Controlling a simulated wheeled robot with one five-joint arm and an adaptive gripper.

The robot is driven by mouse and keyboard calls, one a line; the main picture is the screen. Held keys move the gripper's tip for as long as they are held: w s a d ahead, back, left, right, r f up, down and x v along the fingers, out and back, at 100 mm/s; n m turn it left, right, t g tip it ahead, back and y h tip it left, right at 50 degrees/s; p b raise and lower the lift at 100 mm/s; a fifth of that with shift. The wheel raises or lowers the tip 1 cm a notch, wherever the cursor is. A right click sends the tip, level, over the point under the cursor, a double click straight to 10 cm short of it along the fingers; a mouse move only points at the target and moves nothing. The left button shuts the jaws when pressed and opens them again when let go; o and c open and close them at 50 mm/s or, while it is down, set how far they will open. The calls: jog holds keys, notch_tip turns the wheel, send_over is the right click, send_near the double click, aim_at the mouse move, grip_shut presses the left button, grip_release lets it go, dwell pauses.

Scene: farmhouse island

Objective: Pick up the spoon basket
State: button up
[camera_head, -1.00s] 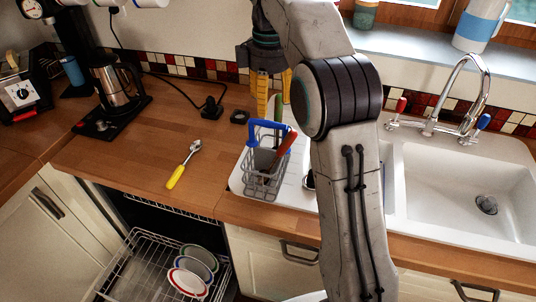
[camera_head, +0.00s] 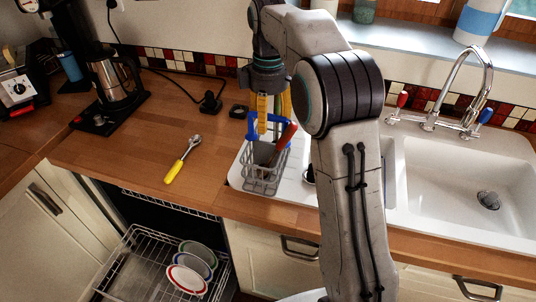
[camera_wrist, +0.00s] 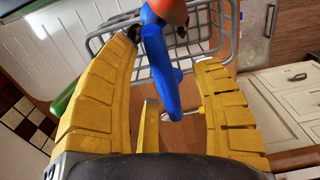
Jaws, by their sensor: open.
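In the wrist view my open gripper (camera_wrist: 168,62) has one finger on each side of the blue handle (camera_wrist: 162,70), with the grey wire basket (camera_wrist: 108,42) beyond. The handle shows gaps to both fingers there. My arm and gripper hide part of the basket's back.
A yellow-handled spoon (camera_head: 182,160) lies on the wooden counter (camera_head: 125,160) to the left. A kettle (camera_head: 113,78) stands farther back. Below, an open dishwasher rack (camera_head: 135,262) holds plates (camera_head: 188,280). The sink (camera_head: 450,180) and tap (camera_head: 466,95) are right of my arm.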

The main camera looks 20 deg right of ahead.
jog(key=shift+o, duration=0.2)
grip_shut()
dwell(0.3)
jog(key=shift+r, duration=0.1)
jog(key=shift+r+p, duration=1.6)
jog(key=shift+r, duration=3.3)
